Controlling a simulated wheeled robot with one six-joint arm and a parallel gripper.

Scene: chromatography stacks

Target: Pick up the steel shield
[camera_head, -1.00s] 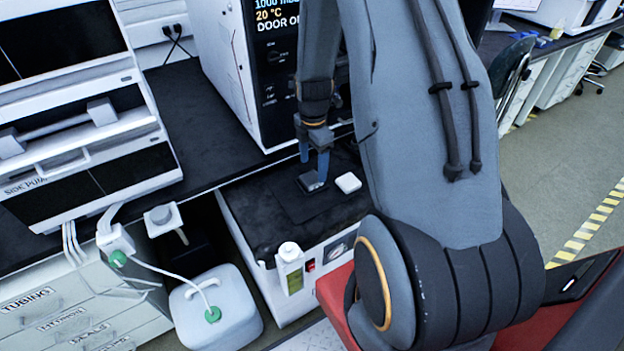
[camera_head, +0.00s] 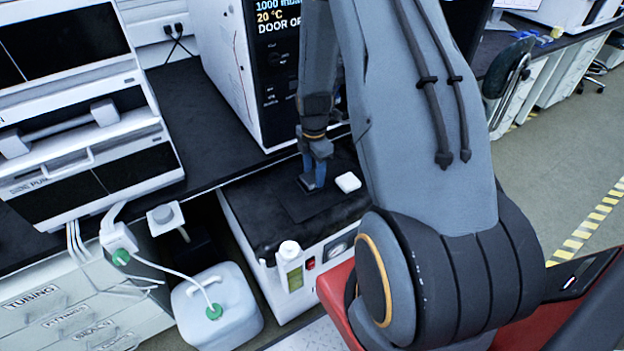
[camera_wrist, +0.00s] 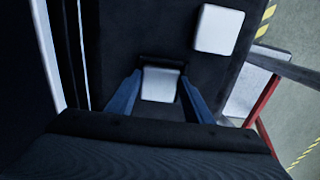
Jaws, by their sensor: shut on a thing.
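The steel shield (camera_wrist: 160,84) is a small silvery piece with a dark edge. In the wrist view it lies between the two blue fingers of my gripper (camera_wrist: 160,92). In the head view my gripper (camera_head: 314,181) points down at the dark mat (camera_head: 318,206) on the low bench unit, and its fingers hide most of the shield. The fingers are shut on the shield. It is low over the mat, and I cannot tell whether it still touches it.
A white square block (camera_head: 348,182) lies just right of my gripper; the wrist view also shows it (camera_wrist: 219,29). A tall white instrument (camera_head: 222,70) stands behind. A white bottle (camera_head: 289,266) is at the unit's front. Bare dark surface (camera_head: 262,218) lies left of the mat.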

